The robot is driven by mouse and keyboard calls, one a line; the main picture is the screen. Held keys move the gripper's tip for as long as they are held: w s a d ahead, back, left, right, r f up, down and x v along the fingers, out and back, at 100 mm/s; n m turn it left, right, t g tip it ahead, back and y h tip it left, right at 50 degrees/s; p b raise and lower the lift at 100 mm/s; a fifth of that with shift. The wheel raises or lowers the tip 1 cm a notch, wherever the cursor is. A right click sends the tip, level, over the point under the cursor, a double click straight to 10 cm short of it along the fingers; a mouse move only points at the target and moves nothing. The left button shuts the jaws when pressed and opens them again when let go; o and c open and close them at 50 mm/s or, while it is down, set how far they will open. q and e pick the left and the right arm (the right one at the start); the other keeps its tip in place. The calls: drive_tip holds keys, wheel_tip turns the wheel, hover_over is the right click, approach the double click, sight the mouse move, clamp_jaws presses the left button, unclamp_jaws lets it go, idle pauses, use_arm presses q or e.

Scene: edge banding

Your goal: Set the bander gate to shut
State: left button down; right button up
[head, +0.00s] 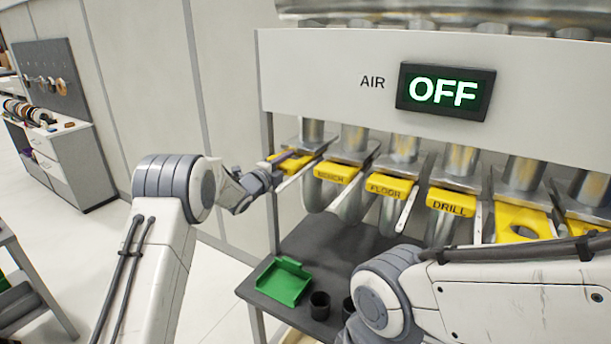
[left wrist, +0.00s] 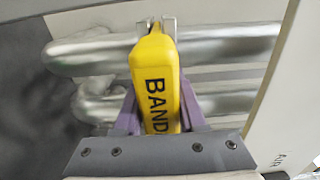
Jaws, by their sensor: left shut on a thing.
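The yellow bander gate handle (head: 293,163) is at the left end of a row of yellow gate handles under the white panel. In the left wrist view the bander handle (left wrist: 155,75) shows the letters "BAND", with the rest of the word hidden by the gripper. My left gripper (head: 275,169) is shut on this handle, with a purple finger (left wrist: 190,105) on each side of it. I cannot tell how far the gate is slid in. My right arm crosses the lower right, but its gripper is out of view.
Handles marked bench (head: 336,174), floor (head: 391,187) and drill (head: 451,203) stand to the right, with a holed yellow plate (head: 521,219) beyond. The air display (head: 444,91) reads OFF. A green tray (head: 281,282) and dark cups (head: 320,305) are on the shelf below.

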use_arm(q)
drive_tip(key=shift+w, duration=0.1)
drive_tip(key=shift+c, duration=2.4)
unclamp_jaws()
drive_tip(key=shift+s+a+f+b, duration=0.1)
drive_tip(key=shift+s+a+b, duration=0.2)
drive_tip(key=shift+s, duration=0.15)
drive_tip(key=b+v, duration=0.4)
drive_tip(key=v, duration=0.5)
drive_tip(key=shift+s, duration=0.25)
drive_tip(key=shift+a, duration=0.1)
